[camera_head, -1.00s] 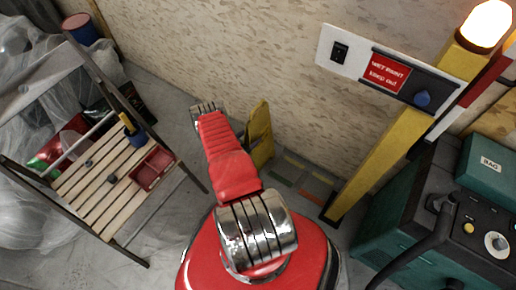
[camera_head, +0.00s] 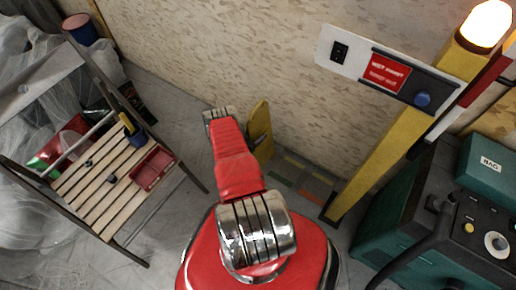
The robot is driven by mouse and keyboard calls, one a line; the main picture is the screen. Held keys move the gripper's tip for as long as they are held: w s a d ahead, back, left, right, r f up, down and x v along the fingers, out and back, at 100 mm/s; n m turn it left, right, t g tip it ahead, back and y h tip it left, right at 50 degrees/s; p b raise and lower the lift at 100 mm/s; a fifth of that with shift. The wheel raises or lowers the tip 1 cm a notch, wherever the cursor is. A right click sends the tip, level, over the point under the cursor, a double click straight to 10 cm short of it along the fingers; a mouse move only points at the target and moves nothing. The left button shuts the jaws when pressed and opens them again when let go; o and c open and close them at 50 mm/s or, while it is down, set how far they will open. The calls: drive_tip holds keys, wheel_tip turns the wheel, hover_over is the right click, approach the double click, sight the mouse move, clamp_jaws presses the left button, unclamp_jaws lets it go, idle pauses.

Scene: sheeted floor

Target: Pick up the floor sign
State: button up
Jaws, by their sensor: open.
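The yellow floor sign (camera_head: 260,131) stands upright on the grey floor near the wall, just right of my red arm. Its lower left part is hidden behind the arm. My gripper (camera_head: 215,112) is at the far end of the arm, up and left of the sign. Only its metal end shows, and it looks apart from the sign. Nothing shows between the jaws.
A yellow post (camera_head: 375,160) carries a panel with a red "wet paint" notice (camera_head: 387,72). A green machine (camera_head: 400,215) fills the right. Coloured floor patches (camera_head: 300,177) lie by the sign.

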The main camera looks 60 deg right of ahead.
clamp_jaws()
idle(0.8)
drive_tip(key=shift+d+r, duration=0.1)
